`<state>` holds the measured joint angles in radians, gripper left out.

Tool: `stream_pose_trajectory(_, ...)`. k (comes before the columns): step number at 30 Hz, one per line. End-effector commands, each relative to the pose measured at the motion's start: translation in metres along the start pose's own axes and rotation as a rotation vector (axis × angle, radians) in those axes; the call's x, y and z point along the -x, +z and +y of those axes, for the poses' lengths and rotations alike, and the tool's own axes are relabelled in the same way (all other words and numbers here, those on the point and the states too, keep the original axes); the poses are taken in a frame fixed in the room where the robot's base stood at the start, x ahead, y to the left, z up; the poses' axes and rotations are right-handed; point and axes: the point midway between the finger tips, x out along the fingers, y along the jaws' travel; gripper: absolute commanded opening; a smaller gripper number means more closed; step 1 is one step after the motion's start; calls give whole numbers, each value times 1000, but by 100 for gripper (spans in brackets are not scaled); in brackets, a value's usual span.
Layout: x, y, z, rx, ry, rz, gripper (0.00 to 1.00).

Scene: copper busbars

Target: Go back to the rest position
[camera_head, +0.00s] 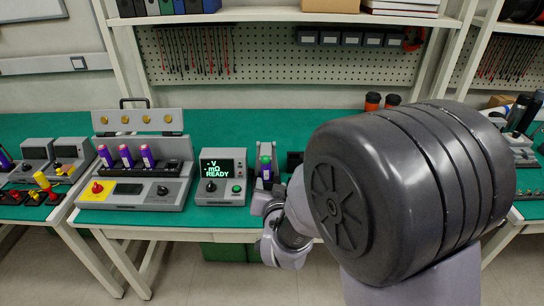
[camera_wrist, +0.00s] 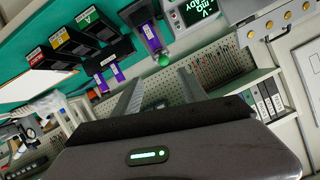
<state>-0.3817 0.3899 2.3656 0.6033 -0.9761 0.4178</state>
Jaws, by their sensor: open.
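My gripper (camera_wrist: 158,78) is open in the wrist view, its two grey fingers apart with nothing between them. In the head view my arm's dark, rounded link covers much of the right side, and I cannot make out the fingers there. The meter (camera_head: 221,177) reads "-V -mΩ READY" in the head view.
A grey station (camera_head: 135,190) with several purple cells and a red knob stands left of the meter. Black bins (camera_wrist: 72,42) with coloured labels show in the wrist view. The green bench top (camera_head: 230,125) is clear behind the meter.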

Motion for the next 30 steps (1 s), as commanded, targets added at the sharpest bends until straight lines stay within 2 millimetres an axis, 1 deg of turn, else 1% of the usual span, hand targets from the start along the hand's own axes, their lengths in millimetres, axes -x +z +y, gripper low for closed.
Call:
stream_pose_trajectory(2,2,-2,1,-6,2,-5,50)
stream_pose_trajectory(4,13,-15,7,-35,13,-37,50)
stream_pose_trajectory(5,23,-23,11,-58,21,-63,50)
stream_pose_trajectory(6,41,-34,18,-88,30,-109,50)
stream_pose_trajectory(8,80,-47,31,-129,48,-200,50)
stream_pose_trajectory(9,110,-50,39,-150,60,-268,50)
stream_pose_trajectory(10,134,-50,45,-162,69,-316,50)
stream_pose_trajectory(11,158,-48,50,-174,80,-365,50)
stream_pose_trajectory(12,189,-43,57,-186,94,-423,50)
stream_pose_trajectory(15,256,-25,69,-215,132,-544,50)
stream_pose_trajectory(18,298,-9,74,-237,158,-620,50)
stream_pose_trajectory(21,315,0,76,-250,170,-654,50)
stream_pose_trajectory(30,316,1,75,-253,170,-659,50)
